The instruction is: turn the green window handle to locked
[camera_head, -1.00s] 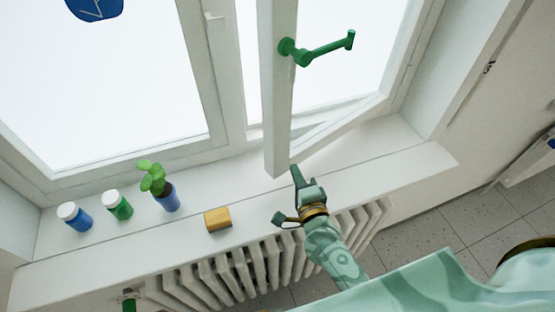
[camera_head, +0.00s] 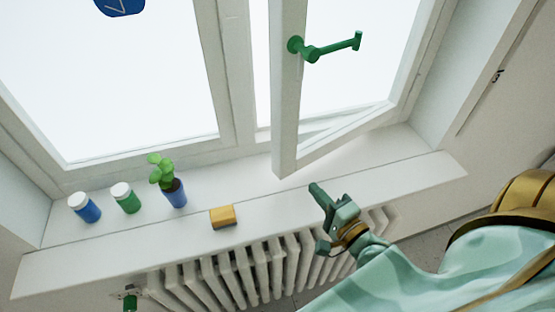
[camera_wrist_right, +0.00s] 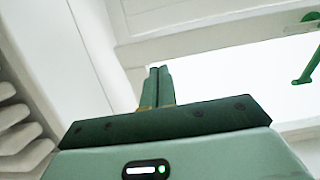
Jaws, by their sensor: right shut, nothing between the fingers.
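The green window handle (camera_head: 325,48) sits on the frame of the right window sash (camera_head: 286,100), which stands open, swung inward. Its lever points to the right in the head view, roughly level. Part of the handle shows at the upper right edge of the right wrist view (camera_wrist_right: 308,66). My right gripper (camera_head: 314,187) is below the handle and apart from it, over the sill near the sash's lower corner. Its fingers are together and empty, and they also show in the right wrist view (camera_wrist_right: 158,73). My left gripper is not in view.
On the white sill (camera_head: 290,200) stand a blue jar (camera_head: 86,209), a green jar (camera_head: 127,199), a potted plant (camera_head: 173,190) and a yellow block (camera_head: 222,217). A white radiator (camera_head: 230,275) is below. The sill's right part is clear.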

